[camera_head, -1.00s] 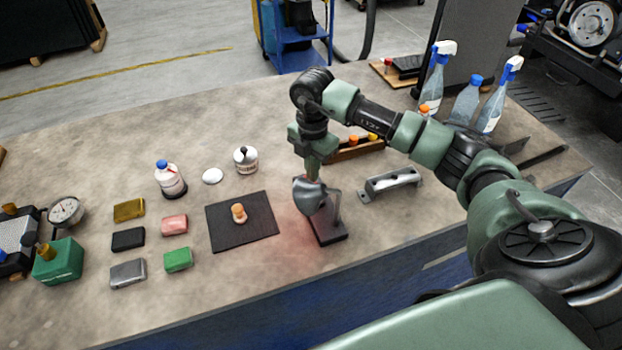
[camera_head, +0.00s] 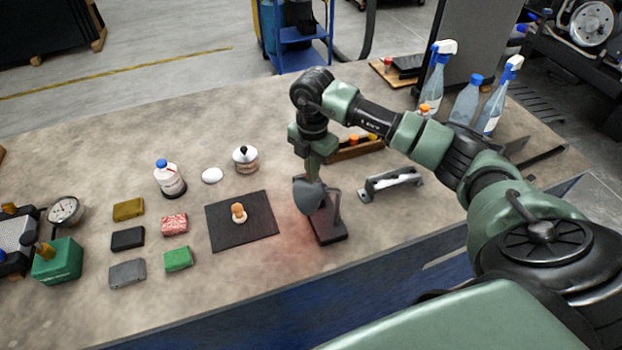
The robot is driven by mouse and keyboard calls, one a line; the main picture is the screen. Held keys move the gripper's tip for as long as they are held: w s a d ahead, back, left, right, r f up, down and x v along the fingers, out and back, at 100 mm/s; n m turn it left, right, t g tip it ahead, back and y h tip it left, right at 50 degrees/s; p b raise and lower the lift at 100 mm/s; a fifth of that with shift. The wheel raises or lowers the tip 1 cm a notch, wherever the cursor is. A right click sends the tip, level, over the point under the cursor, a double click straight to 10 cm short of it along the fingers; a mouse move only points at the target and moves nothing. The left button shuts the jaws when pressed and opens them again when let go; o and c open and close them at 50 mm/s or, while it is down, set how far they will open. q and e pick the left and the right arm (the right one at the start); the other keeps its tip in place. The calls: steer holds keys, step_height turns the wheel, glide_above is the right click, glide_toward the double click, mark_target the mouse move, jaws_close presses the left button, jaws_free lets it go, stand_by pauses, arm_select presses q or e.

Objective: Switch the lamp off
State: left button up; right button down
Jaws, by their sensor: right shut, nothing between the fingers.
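The lamp is a small dark grey desk lamp with a rounded head (camera_head: 308,197) and a flat dark base (camera_head: 328,230) near the front edge of the bench. A faint reddish glow lies on the bench top beside its base. My right gripper (camera_head: 314,176) points down at the top of the lamp head, with its fingers shut and empty. The fingertips are small and partly hidden, so I cannot tell whether they touch the lamp. No separate switch can be made out. My left gripper is out of view.
A black mat (camera_head: 260,232) with a small peg-like piece lies left of the lamp. A metal bracket (camera_head: 390,184) stands to its right, with a wooden tray (camera_head: 350,152) behind. Several coloured blocks and a white bottle (camera_head: 169,180) are farther left. Spray bottles (camera_head: 434,80) stand at the back right.

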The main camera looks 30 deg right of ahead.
steer(key=shift+s+f+b, duration=0.1)
steer(key=shift+f+b, duration=0.45)
steer(key=shift+f, duration=0.3)
stand_by(0.3)
steer(key=shift+r+p, duration=0.7)
steer(key=shift+r, duration=0.1)
steer(key=shift+r+p, duration=1.85)
steer(key=shift+r, duration=0.9)
steer(key=shift+f, duration=0.1)
